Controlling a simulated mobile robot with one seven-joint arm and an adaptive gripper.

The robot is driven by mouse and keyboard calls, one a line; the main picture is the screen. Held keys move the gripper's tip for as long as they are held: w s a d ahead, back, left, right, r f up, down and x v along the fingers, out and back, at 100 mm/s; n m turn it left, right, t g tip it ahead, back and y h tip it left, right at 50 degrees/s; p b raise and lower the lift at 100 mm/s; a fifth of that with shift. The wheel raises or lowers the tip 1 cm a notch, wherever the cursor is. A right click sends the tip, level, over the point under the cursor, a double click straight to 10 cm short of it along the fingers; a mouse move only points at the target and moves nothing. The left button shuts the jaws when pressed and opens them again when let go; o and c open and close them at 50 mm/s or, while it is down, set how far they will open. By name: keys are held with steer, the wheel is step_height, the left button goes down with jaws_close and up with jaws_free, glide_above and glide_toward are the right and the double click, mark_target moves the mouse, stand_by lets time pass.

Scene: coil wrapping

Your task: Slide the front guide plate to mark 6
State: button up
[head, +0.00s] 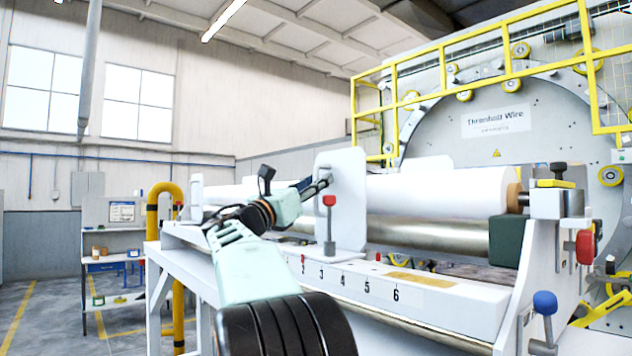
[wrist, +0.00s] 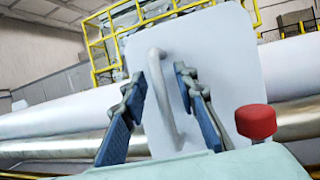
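The front guide plate (head: 348,215) is a white upright plate in front of the white roll. It stands behind the low numbers of the scale (head: 350,281), near 2 to 4; I cannot tell its exact mark. Mark 6 (head: 396,295) is further right. A red-knobbed lever (head: 329,201) stands at the plate's foot, and its knob shows in the wrist view (wrist: 256,122). My gripper (head: 322,184) is at the plate's left side. In the wrist view, my gripper (wrist: 160,82) is open, its fingers apart on either side of the plate's curved grey handle (wrist: 166,100).
The white roll (head: 440,194) lies behind the plate, with a metal roller (head: 430,233) below it. A blue-knobbed lever (head: 545,303) and a red knob (head: 585,246) are at the right end. The rail right of the plate looks clear towards 6.

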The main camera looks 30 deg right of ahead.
jaws_close()
stand_by(0.3)
